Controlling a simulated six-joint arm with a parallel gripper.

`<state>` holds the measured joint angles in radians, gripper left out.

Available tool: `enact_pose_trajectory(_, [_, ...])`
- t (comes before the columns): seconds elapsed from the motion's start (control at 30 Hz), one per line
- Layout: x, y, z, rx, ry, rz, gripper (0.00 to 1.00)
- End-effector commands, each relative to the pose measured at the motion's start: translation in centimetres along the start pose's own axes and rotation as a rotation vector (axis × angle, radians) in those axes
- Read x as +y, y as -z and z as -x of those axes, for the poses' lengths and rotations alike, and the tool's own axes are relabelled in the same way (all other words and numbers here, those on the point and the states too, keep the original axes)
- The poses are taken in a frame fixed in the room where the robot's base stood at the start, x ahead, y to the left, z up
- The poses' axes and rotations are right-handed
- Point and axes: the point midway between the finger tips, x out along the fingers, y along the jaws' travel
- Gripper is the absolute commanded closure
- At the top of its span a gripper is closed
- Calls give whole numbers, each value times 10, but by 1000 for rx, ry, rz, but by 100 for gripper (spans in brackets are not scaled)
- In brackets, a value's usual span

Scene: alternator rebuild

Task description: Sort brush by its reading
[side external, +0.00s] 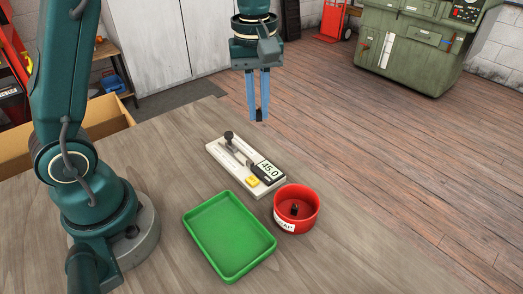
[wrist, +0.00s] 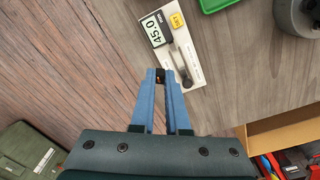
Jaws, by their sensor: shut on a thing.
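My gripper (side external: 261,112) hangs above and behind the measuring fixture. Its blue fingers (wrist: 161,80) are shut on a small dark brush (wrist: 160,75) with a hint of copper colour. The fixture is a white base (side external: 218,148) with a black knob, a metal slide and a display (side external: 267,170) reading 45.0. The display also shows in the wrist view (wrist: 155,30). A yellow tag (side external: 252,181) sits beside it. A green tray (side external: 232,236) stands in front, its inside empty. A red round bin (side external: 309,211) right of it holds a small dark piece (side external: 294,209); its white label is partly readable.
The wooden table (side external: 165,160) is clear left of the fixture. A cardboard box (side external: 105,117) stands behind my arm's base. A green machine (side external: 415,45) and a grey cabinet (side external: 150,40) stand farther back on the floor.

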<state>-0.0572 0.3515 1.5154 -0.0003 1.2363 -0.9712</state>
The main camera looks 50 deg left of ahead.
Motion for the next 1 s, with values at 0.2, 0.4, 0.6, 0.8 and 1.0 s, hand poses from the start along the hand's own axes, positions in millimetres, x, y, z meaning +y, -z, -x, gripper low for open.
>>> enact_pose_trajectory(0.2, [44,-74,-11,-13,3,-282,100])
enact_pose_trajectory(0.4, [56,-125,-20,-24,15,-445,100])
enact_pose_trajectory(0.6, [55,-145,-24,-30,27,-505,100])
enact_pose_trajectory(0.8, [54,-146,-35,-31,30,-507,100])
enact_pose_trajectory(1.0, [54,-146,-53,-30,28,-505,100])
